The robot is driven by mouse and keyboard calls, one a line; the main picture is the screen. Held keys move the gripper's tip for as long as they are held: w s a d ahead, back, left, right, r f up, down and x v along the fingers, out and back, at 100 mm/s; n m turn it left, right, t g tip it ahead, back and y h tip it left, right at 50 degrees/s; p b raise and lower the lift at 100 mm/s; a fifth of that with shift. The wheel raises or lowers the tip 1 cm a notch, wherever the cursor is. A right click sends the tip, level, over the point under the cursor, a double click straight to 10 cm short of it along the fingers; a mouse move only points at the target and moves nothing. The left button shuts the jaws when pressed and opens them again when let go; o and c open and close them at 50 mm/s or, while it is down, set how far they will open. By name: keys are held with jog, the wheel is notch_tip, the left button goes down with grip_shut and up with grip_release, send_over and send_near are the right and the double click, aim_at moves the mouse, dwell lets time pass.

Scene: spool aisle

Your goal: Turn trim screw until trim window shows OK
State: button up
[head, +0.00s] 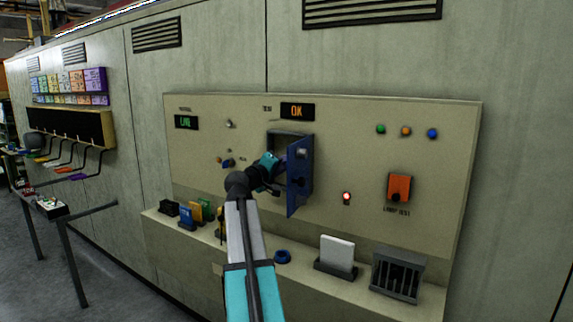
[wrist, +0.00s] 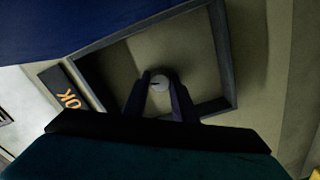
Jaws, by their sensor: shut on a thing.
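The trim window (head: 297,111) above the open box shows orange "OK"; it also shows sideways in the wrist view (wrist: 66,92). A recessed box (head: 285,136) in the beige panel has its blue door (head: 299,176) swung open to the right. My gripper (wrist: 160,92) is shut on the screw head, one dark finger on each side. In the head view my gripper (head: 268,168) reaches into the box, and the screw is hidden.
A second window (head: 186,122) shows green text. A red-lit switch (head: 347,198) and an orange lamp-test cover (head: 399,187) are right of the door. The ledge below carries coloured cards, a blue ring (head: 282,257), a white card (head: 337,252) and a dark slotted rack (head: 398,277).

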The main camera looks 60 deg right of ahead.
jog(key=o, duration=1)
jog(key=shift+o, duration=0.2)
jog(key=shift+a, duration=0.1)
jog(key=a+b, duration=0.1)
jog(key=a, duration=1.2)
jog(key=shift+a+b, duration=0.35)
jog(key=shift+w, duration=0.1)
